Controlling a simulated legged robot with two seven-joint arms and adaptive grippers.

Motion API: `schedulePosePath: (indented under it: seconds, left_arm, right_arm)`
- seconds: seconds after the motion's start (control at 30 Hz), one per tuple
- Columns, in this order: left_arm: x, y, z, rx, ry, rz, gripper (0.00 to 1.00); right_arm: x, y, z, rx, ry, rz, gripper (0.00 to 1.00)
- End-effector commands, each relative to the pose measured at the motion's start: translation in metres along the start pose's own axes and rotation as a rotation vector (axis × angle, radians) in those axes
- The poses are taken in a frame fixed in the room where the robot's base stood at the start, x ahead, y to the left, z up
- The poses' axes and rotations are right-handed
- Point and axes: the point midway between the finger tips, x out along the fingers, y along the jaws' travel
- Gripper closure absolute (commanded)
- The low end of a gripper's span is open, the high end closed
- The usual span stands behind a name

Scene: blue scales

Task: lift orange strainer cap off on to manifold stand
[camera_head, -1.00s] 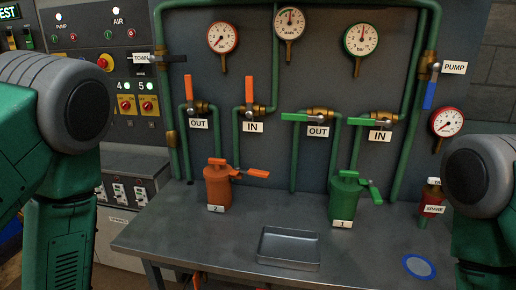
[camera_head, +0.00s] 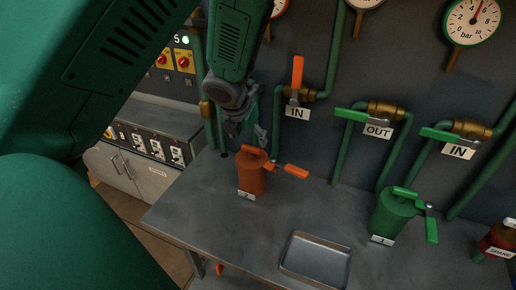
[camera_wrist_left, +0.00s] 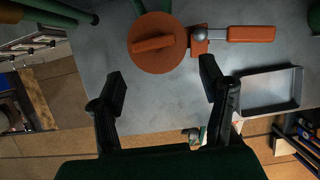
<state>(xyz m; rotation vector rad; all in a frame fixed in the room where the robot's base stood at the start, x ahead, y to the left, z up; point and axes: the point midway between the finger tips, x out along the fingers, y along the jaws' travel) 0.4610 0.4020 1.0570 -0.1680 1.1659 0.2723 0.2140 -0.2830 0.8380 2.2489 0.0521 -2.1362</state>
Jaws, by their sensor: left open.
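The orange strainer (camera_head: 251,182), labelled 2, stands upright on the grey metal stand top (camera_head: 215,222). Its round cap (camera_head: 252,154) with a raised bar handle is on it, and an orange lever (camera_head: 291,171) sticks out to its right. In the left wrist view the cap (camera_wrist_left: 158,58) is seen from above, with the lever (camera_wrist_left: 250,34) beside it. My left gripper (camera_head: 246,134) is open and empty, just above and behind the cap in the head view. In the wrist view its fingers (camera_wrist_left: 163,82) are spread below the cap, apart from it. My right gripper is out of view.
A shallow metal tray (camera_head: 316,262) lies to the right on the stand top. A green strainer (camera_head: 392,215) labelled 1 stands further right. Green pipes and valve levers (camera_head: 350,115) line the back panel. Bare stand top lies between the orange strainer and the tray.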

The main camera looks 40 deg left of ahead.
Motion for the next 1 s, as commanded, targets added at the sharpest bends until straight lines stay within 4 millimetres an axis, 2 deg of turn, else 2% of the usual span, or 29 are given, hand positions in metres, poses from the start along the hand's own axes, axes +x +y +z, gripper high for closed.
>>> schedulePosePath:
  seconds: [0.03,0.1,0.37,0.63,0.77,0.97,1.0]
  left_arm:
    - [0.014,0.003,-0.001,-0.004,0.004,-0.001,0.36]
    - [0.026,0.007,0.0,-0.007,0.005,-0.003,0.36]
    - [0.046,0.011,0.001,-0.01,0.004,-0.01,0.36]
    - [0.084,0.002,0.001,-0.006,0.009,0.0,0.36]
    - [0.092,0.003,0.001,-0.008,0.01,0.003,0.36]
    - [0.092,0.006,0.001,-0.01,0.008,-0.007,0.36]
    - [0.092,0.007,0.001,-0.01,0.007,-0.008,0.44]
  right_arm:
    - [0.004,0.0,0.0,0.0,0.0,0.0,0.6]
    - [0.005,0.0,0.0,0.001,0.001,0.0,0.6]
    - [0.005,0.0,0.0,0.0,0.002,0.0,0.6]
    - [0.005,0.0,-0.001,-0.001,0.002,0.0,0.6]
    - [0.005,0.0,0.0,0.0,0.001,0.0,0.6]
    - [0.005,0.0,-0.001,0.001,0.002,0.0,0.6]
    - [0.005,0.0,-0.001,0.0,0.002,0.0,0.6]
